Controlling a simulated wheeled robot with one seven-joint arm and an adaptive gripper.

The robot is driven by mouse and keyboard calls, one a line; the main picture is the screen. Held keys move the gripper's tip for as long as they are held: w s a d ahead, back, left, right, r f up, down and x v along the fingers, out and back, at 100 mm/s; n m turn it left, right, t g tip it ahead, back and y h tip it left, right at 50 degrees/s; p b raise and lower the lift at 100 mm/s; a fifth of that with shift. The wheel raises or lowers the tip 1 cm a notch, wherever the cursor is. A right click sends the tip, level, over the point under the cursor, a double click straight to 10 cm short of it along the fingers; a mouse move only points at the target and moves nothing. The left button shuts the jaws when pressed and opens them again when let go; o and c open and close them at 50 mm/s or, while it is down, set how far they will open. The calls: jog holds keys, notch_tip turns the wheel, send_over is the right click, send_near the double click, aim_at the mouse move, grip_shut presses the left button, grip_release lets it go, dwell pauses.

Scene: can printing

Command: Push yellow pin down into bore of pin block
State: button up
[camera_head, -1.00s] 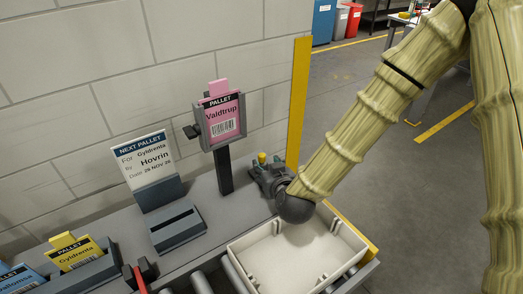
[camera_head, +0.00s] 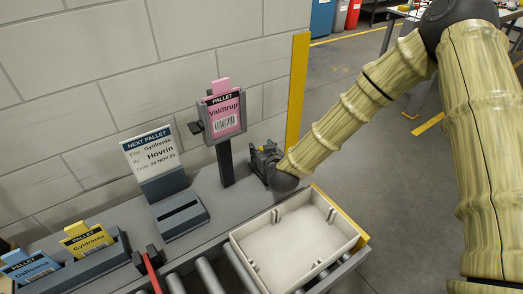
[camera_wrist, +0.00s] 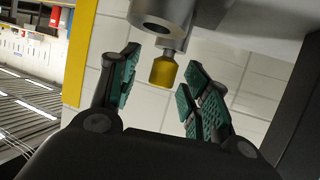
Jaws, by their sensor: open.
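The yellow pin (camera_wrist: 163,72) shows in the wrist view as a yellow cylindrical head on a thinner grey shank. It adjoins a grey metal body (camera_wrist: 172,38) with a round dark opening, which looks like the pin block. My gripper (camera_wrist: 160,88) is open, one teal-padded finger on each side of the yellow head, with gaps on both sides. In the head view, my dark wrist stands at the bench's far right corner and hides the pin and most of the block. How deep the pin sits in the bore cannot be told.
An empty cream tray (camera_head: 300,240) lies just in front of my wrist. A pink card in a stand (camera_head: 223,115) is left of it, and a yellow post (camera_head: 297,90) stands behind. A white sign (camera_head: 152,155) and card holders are further left along the wall.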

jog(key=shift+w+a, duration=0.15)
jog(key=shift+w, duration=0.1)
jog(key=shift+f, duration=0.1)
jog(key=c, duration=1)
